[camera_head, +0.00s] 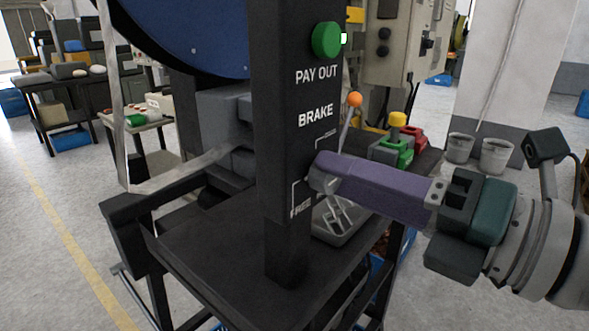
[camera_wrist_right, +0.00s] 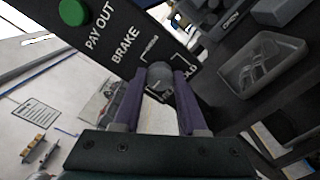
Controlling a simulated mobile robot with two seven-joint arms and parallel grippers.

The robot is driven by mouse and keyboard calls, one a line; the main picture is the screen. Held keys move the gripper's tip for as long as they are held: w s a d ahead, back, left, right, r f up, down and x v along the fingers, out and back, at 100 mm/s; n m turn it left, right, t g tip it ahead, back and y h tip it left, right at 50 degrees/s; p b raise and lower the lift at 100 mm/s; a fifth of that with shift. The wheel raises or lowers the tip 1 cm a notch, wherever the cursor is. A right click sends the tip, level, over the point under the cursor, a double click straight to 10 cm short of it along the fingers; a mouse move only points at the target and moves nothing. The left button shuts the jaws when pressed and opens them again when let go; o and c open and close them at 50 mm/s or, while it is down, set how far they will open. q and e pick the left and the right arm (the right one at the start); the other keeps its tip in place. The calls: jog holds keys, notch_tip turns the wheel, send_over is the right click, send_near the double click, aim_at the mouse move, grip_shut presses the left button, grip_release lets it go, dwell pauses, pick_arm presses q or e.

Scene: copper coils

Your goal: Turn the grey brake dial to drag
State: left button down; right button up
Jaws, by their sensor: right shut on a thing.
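The grey brake dial (camera_wrist_right: 160,74) sits on the black post under the word BRAKE. In the right wrist view it lies between the purple fingers of my right gripper (camera_wrist_right: 160,88), which are shut on it. In the head view my right gripper (camera_head: 320,172) reaches in from the right, and its fingertips hide most of the dial. FREE is legible at the dial's lower left in the head view. Part of HOLD shows beside the dial in the wrist view. A small label above the dial is too blurred to read. The dial's pointer is hidden. My left gripper is not in view.
A green button (camera_head: 326,40) is above PAY OUT on the post (camera_head: 285,235). An orange-tipped lever (camera_head: 354,101) stands behind the post. A grey tray (camera_head: 335,228) with metal parts lies on the black bench (camera_head: 212,245), close under my right gripper.

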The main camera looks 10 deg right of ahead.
grip_shut()
jog(key=shift+m, duration=0.3)
jog(key=shift+f+m+p, duration=0.1)
jog(key=shift+m+p, duration=3.4)
jog(key=shift+m, duration=5.1)
jog(key=o, duration=0.6)
grip_release()
